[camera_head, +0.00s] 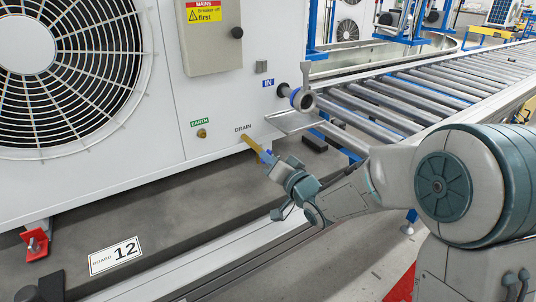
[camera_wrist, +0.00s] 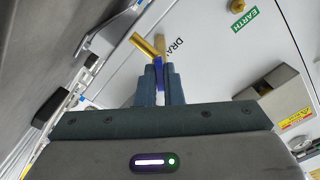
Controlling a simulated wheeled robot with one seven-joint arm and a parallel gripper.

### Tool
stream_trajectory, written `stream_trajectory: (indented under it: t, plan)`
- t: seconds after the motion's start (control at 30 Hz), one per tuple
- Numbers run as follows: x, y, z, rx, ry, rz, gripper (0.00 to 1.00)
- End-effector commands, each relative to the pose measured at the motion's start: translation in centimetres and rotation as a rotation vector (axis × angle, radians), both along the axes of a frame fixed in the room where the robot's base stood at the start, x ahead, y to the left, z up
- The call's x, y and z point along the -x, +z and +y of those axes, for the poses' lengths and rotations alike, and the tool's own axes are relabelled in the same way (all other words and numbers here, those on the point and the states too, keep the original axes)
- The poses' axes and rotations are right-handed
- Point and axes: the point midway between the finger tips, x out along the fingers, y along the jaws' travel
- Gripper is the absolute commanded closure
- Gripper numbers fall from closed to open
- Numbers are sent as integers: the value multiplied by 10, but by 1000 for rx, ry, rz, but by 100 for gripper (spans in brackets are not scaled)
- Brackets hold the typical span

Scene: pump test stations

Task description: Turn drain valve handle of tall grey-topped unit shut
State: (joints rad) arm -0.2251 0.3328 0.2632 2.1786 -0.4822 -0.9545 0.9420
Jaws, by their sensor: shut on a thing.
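The unit (camera_head: 165,130) is a large white cabinet with a round black fan grille; its top is out of view. A brass drain valve (camera_head: 250,143) sticks out of its lower front beside the word DRAIN. It also shows in the wrist view (camera_wrist: 147,46), just beyond my fingertips. Its blue handle (camera_wrist: 158,73) lies between my finger pads and is mostly hidden by them. My gripper (camera_head: 269,161) is shut on the handle, coming from the lower right. The handle's exact angle to the pipe is hard to tell.
A roller conveyor (camera_head: 400,97) runs along the right, with a grey pipe fitting (camera_head: 301,99) marked IN near its end. A switch box (camera_head: 211,38) sits above the drain. A BOARD 12 plate (camera_head: 115,256) lies on the grey base below. A green EARTH label (camera_wrist: 245,20) is beside the drain.

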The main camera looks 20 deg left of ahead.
Motion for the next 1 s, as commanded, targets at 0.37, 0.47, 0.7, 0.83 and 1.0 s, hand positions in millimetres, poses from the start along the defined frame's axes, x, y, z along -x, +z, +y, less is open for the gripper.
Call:
stream_trajectory:
  t: [0.37,0.47,0.7,0.83,1.0]
  plan:
    - [-1,2,-2,-231,-6,279,100]
    - [-1,2,-2,-292,-6,348,100]
    - [-1,1,-3,-417,-6,494,100]
    - [-1,1,-3,-468,-6,553,100]
    - [-1,0,-2,-515,-6,607,100]
